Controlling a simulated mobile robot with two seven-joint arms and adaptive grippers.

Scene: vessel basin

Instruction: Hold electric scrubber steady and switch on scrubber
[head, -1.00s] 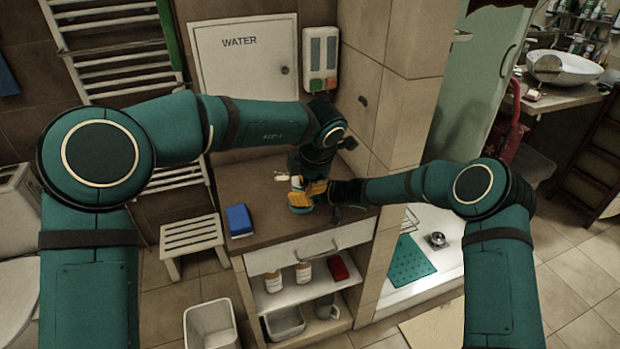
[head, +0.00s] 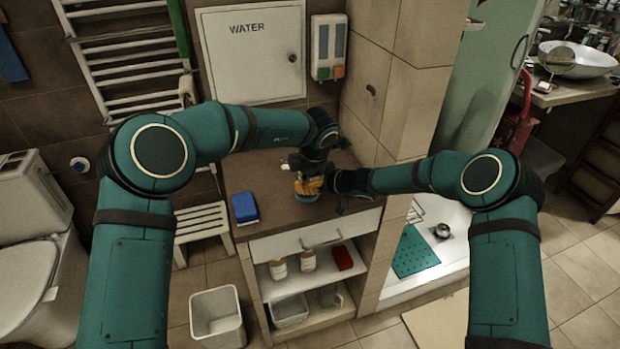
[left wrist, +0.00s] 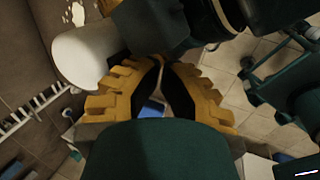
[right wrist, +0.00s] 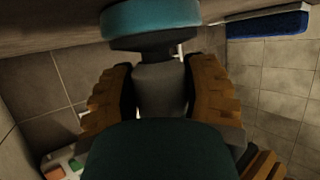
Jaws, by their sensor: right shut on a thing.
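The electric scrubber shows in the head view by its teal round head (head: 309,198) low on the brown cabinet top (head: 265,178). In the right wrist view its teal disc (right wrist: 150,20) is at the top with a grey body below. My right gripper (right wrist: 160,74) is shut around that grey body. My left gripper (left wrist: 161,62) has its yellow fingertips nearly together with nothing seen between them. A white rounded part (left wrist: 85,55) is close beside its left finger; I cannot tell whether they touch. The scrubber's switch cannot be made out.
A blue sponge-like block (head: 244,208) lies on the cabinet top to the left. Bottles (head: 278,268) and a red item (head: 342,257) stand on the shelf below. A tiled pillar (head: 390,90) rises close on the right. A white bin (head: 216,315) is on the floor.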

